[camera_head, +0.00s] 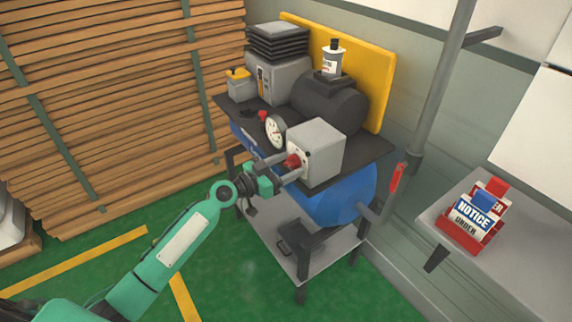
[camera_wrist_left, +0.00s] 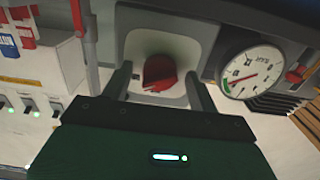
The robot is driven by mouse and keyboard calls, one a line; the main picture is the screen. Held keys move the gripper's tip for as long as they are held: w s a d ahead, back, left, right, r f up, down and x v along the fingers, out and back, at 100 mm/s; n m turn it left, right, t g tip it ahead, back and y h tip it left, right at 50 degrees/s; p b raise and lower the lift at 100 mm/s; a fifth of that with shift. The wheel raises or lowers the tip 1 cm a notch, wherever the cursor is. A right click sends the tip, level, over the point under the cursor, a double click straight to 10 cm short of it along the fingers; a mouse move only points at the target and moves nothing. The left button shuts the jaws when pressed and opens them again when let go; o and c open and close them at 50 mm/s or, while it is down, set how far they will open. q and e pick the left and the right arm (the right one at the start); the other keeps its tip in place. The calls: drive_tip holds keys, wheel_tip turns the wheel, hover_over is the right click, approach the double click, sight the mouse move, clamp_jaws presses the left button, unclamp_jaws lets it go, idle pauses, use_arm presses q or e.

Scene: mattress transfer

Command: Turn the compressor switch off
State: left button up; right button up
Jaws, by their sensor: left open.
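The compressor has a grey switch box (camera_head: 318,150) with a red rotary switch (camera_head: 293,161) on its front face. In the left wrist view the red switch (camera_wrist_left: 159,73) sits on a pale plate, between my fingers. My left gripper (camera_head: 282,168) is open, with one finger on each side of the switch. I cannot tell whether the fingers touch it. In the left wrist view the gripper (camera_wrist_left: 160,85) shows its two dark fingers pointing at the box. My right gripper is not in view.
A pressure gauge (camera_head: 275,131) is beside the box, above the blue tank (camera_head: 335,200). A yellow panel (camera_head: 372,75) stands behind. Stacked timber (camera_head: 110,90) is at left. A red holder with notice signs (camera_head: 470,222) sits on a grey ledge at right. Green floor is clear in front.

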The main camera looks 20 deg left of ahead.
use_arm(q)
drive_tip(key=c, duration=1)
drive_tip(key=shift+o, duration=0.2)
drive_tip(key=shift+f+n, duration=0.1)
drive_tip(key=shift+n, duration=0.2)
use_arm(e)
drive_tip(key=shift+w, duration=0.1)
use_arm(q)
drive_tip(key=n, duration=1.1)
drive_tip(key=shift+n+b, duration=0.3)
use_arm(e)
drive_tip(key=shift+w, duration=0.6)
